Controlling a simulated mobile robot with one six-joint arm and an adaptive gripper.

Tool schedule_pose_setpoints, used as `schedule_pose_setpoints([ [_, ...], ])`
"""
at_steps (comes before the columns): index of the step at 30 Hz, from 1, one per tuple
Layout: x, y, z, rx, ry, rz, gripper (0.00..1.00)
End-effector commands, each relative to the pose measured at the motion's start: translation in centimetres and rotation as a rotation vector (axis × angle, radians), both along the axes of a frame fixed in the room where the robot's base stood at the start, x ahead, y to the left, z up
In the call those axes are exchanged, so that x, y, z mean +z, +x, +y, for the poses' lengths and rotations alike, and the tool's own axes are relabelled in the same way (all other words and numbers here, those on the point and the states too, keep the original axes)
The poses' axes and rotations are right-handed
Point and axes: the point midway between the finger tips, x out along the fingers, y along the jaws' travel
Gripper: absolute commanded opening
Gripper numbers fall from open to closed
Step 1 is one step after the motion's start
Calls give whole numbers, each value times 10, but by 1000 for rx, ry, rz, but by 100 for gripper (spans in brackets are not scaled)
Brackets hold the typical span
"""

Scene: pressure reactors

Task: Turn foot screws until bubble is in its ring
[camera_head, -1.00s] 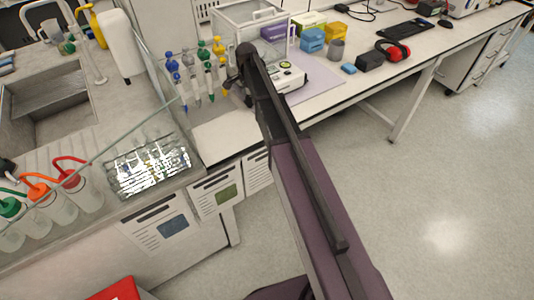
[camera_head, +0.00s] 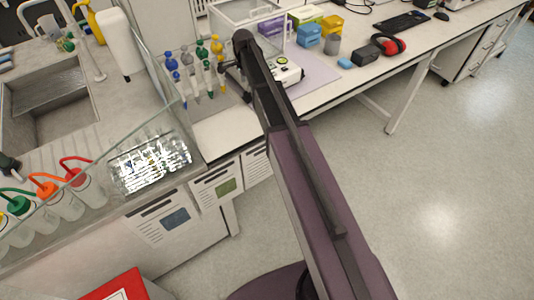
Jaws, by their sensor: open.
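The balance, a white instrument (camera_head: 290,75) with a clear glass draft shield (camera_head: 262,14), stands on a pale lilac mat (camera_head: 318,74) on the bench. A small round yellow-green spot with a dark surround (camera_head: 283,61) shows on its front. I cannot tell whether this is the bubble level, and no bubble can be made out. The foot screws are hidden or too small to see. My arm crosses in front of the balance. My gripper (camera_head: 231,67) shows only as small dark parts left of the arm's end, near the balance's left side; its fingers are mostly hidden.
Pipettes with coloured tops (camera_head: 196,72) stand close left of my gripper. Blue box (camera_head: 309,37), grey cup (camera_head: 332,45), black box (camera_head: 367,55) and red ear defenders (camera_head: 390,45) sit right of the balance. Glassware (camera_head: 150,162), wash bottles (camera_head: 62,203) and a sink (camera_head: 48,105) are left. Open floor lies right.

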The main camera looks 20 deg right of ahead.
Motion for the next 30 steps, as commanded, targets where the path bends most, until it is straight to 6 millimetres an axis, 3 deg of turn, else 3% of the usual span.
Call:
schedule_pose_setpoints([
  [3,14,0,0,0,0,0,78],
  [30,85,0,0,1,0,0,78],
])
